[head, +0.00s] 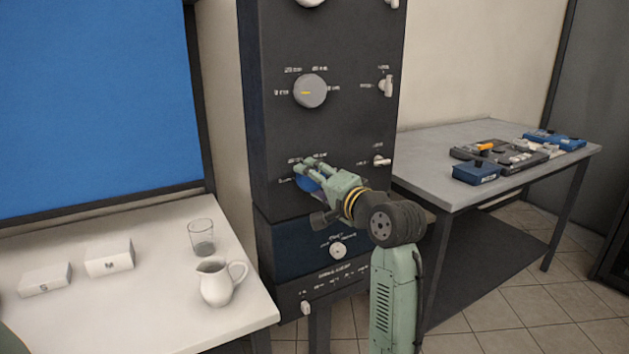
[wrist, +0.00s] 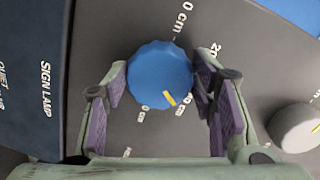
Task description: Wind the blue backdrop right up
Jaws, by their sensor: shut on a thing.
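The blue backdrop (head: 95,100) hangs at the upper left in the head view, behind the white table. A blue knob (wrist: 160,75) with a yellow pointer mark sits on the dark panel, with a scale in cm around it. In the wrist view the pointer aims toward the lower right of the picture. In the head view the blue knob (head: 307,184) is partly hidden by my gripper (head: 312,172). My gripper (wrist: 162,90) is shut on the blue knob, one purple-padded finger on each side.
A grey knob (head: 310,91) is above the blue one, with small white switches (head: 382,161) to the right. A grey table (head: 455,150) with devices stands right.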

